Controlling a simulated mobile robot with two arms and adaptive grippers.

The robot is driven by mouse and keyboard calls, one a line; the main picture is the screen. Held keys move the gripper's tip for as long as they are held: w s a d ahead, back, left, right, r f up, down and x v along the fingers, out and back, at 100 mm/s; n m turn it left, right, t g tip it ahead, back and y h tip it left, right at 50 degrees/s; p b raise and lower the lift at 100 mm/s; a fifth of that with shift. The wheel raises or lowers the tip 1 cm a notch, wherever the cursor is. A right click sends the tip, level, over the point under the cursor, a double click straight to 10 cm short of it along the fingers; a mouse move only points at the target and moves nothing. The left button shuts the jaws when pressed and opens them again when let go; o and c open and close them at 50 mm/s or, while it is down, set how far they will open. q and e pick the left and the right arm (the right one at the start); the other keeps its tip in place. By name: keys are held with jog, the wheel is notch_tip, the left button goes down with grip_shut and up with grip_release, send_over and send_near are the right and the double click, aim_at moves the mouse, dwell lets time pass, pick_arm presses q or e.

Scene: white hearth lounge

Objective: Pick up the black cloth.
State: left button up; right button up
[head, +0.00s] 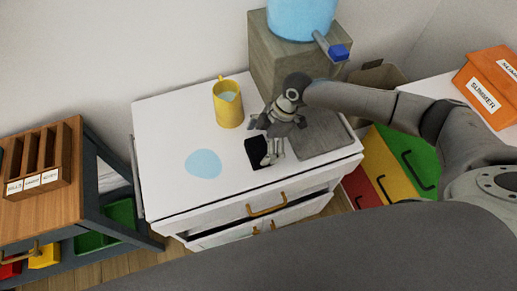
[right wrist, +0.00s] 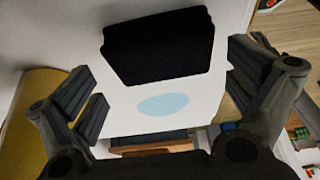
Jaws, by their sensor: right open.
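The black cloth (head: 256,152) lies on the white cabinet top, near its front edge. In the right wrist view the cloth (right wrist: 158,46) is a black folded-looking block, between and beyond the fingers. My right gripper (head: 263,143) is over the cloth, its fingers spread and empty; in the head view it covers the cloth's right part. In the right wrist view the open fingers (right wrist: 165,88) stand on either side, apart from the cloth. My left gripper is not in view.
A light blue puddle (head: 203,164) lies left of the cloth on the white cabinet (head: 165,135). A yellow jug (head: 228,105) stands behind. A grey mat (head: 325,137) lies to the right. A blue water dispenser (head: 298,15) on a grey block (head: 275,60) rises at the back.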

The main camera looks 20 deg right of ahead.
aim_at(259, 149)
jog(key=shift+x, duration=1.1)
jog(key=shift+s+a+f, duration=0.1)
jog(key=shift+f, duration=0.4)
jog(key=c, duration=0.5)
jog(key=shift+c, duration=1.4)
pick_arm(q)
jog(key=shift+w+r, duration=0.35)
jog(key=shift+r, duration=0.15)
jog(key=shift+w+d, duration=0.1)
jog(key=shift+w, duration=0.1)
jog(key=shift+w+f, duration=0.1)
pick_arm(e)
jog(key=shift+r, duration=0.2)
